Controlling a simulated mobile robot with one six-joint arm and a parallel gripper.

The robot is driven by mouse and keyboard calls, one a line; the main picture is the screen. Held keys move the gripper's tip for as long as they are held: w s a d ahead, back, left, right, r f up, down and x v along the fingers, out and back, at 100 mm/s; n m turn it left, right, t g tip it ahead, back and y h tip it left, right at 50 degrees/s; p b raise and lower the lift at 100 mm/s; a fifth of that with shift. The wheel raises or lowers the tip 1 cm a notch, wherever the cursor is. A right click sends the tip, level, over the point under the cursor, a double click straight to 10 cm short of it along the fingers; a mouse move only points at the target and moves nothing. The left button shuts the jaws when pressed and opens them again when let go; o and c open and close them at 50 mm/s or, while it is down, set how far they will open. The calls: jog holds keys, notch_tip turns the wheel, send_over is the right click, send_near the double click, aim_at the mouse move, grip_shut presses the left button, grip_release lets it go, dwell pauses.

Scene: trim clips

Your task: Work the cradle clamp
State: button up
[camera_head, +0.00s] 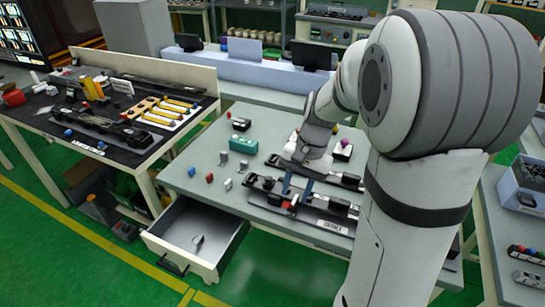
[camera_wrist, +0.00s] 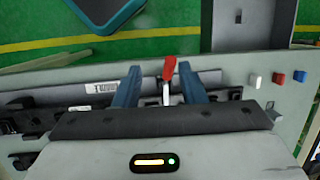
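The cradle clamp shows as a lever with a red handle (camera_wrist: 169,67) and a pale metal shank, standing up in the wrist view. Its red tip (camera_head: 294,200) also shows small in the head view, at the front fixture. My gripper (camera_wrist: 160,82) has its two blue fingers apart, one on each side of the lever, with visible gaps. In the head view my gripper (camera_head: 297,188) reaches down over the dark fixture (camera_head: 335,208) on the grey-green table. The clamp's base is hidden behind the gripper body in the wrist view.
An open, nearly empty drawer (camera_head: 198,238) juts from the table front. Small blocks, grey brackets (camera_head: 223,159) and a teal box (camera_head: 243,144) stand left of the fixture. A second dark rail lies behind it. A black-topped bench (camera_head: 60,118) stands at left.

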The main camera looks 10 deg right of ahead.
aim_at(287, 204)
jog(key=f+p, duration=0.1)
jog(key=f, duration=0.1)
jog(key=w+a+f+m, duration=0.1)
jog(key=f, duration=0.2)
jog(key=f+m+y+p, duration=0.1)
jog(key=f, duration=0.1)
jog(key=shift+w+a+f+g+p, duration=0.3)
jog(key=shift+w+a+f+g, duration=0.05)
jog(key=shift+g, duration=0.05)
jog(key=shift+c, duration=0.5)
grip_shut()
